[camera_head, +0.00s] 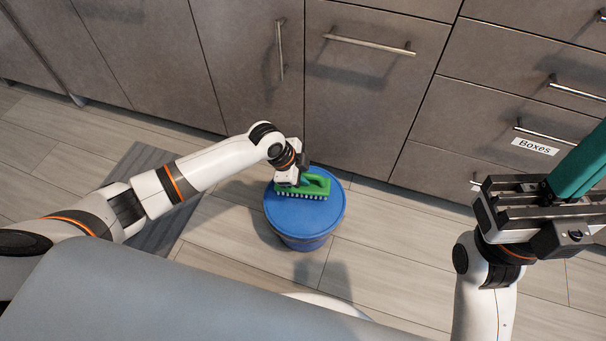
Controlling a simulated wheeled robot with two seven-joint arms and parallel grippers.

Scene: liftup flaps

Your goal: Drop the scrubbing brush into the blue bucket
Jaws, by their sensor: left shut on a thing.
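The scrubbing brush (316,186) is green with white bristles facing down. My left gripper (303,181) is shut on it and holds it over the far part of the blue bucket (295,215). The bucket stands on the floor; its top looks like a flat blue surface, and I cannot tell whether that is a lid or the inside. I cannot tell whether the bristles touch it. My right gripper (585,168) is at the right edge, far from the bucket, with teal finger parts partly cut off by the frame. Its opening is unclear.
Grey cabinets with a door (370,95) and drawers stand behind the bucket. One drawer has a "Boxes" label (535,146). A dark grey mat (165,225) lies on the floor to the left. The wooden floor (400,250) right of the bucket is clear.

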